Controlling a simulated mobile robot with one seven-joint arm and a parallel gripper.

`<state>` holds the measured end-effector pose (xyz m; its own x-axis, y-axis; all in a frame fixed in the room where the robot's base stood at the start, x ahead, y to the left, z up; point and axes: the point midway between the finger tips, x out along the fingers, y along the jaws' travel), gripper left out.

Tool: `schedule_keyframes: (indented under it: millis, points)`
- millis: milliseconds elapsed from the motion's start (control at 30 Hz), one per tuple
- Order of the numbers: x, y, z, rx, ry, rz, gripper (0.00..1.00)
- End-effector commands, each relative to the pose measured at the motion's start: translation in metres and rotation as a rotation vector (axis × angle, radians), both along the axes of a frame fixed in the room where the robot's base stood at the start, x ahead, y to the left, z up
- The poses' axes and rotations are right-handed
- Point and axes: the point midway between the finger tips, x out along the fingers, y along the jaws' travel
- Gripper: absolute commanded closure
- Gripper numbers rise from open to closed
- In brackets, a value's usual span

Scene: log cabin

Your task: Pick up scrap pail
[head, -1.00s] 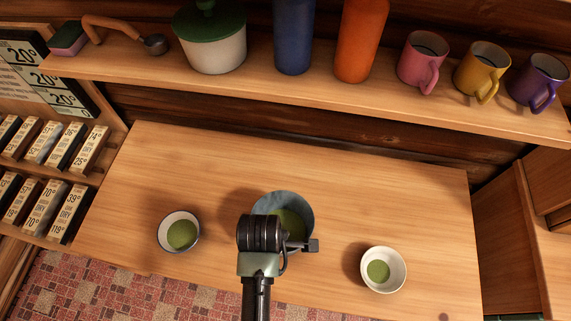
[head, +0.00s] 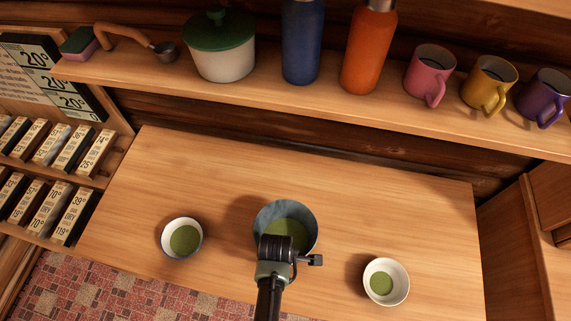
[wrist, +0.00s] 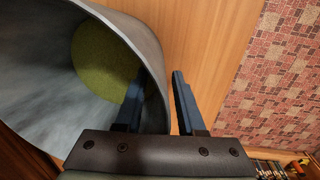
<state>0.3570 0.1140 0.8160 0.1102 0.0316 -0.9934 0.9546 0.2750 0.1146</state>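The scrap pail, a grey-blue round open vessel (head: 262,218) with green in its bottom, stands on the wooden table, centre, in the head view. In the wrist view its wall (wrist: 40,105) and green inside fill the left side. My gripper (wrist: 160,78) is open at the pail's rim. In the wrist view the left finger overlaps the inside of the pail and the right finger is outside, with the wall between them. A gap shows beside the right finger. In the head view my wrist hides the fingers and the pail's near side.
White bowls with green inside stand left (head: 182,238) and right (head: 386,282) of the pail on the table (head: 400,220). The shelf above (head: 240,92) holds a green-lidded pot (head: 222,60), two bottles and several mugs. The table behind the pail is clear.

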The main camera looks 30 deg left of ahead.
Motion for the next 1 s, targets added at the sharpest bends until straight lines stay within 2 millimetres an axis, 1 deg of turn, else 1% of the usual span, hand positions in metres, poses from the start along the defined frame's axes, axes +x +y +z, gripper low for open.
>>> schedule_keyframes:
  millis: [267,367,400,500,1000]
  points:
    - [0.0004,0.0001,-0.0021,0.0,-0.001,0.0,0.62]
    - [0.0004,0.0001,-0.0021,0.0,-0.001,0.0,0.78]
    - [0.0004,0.0001,-0.002,0.0,-0.001,0.0,0.85]
    - [0.0004,0.0001,-0.002,0.0,-0.001,0.0,1.0]
    - [0.0003,0.0,-0.0019,0.0,0.0,0.0,1.0]
